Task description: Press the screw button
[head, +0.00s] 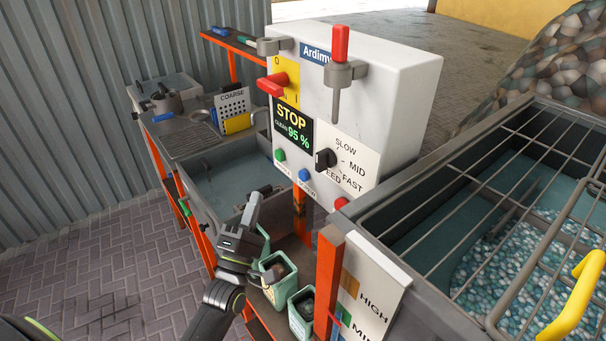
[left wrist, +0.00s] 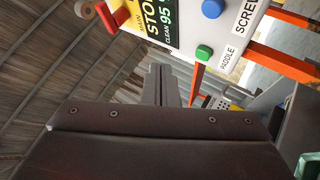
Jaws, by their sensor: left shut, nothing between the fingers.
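The screw button is a blue round button (head: 304,175) on the front of the white control box (head: 400,95). In the left wrist view the blue button (left wrist: 212,8) sits beside the printed word SCREW. A green button (head: 280,155) is to its left; the left wrist view shows this green button (left wrist: 204,53) beside the word PADDLE. My left gripper (head: 256,198) is shut and empty, below and left of the blue button and apart from it. Its closed fingers (left wrist: 160,82) point toward the panel's lower side. My right gripper is not in view.
The box also carries a red-handled switch (head: 272,84), a STOP 95 % display (head: 293,124), a black speed knob (head: 325,159) and a red button (head: 341,203). A barred hopper (head: 480,200) stands right. Bins (head: 300,312) sit below. Paving is open at left.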

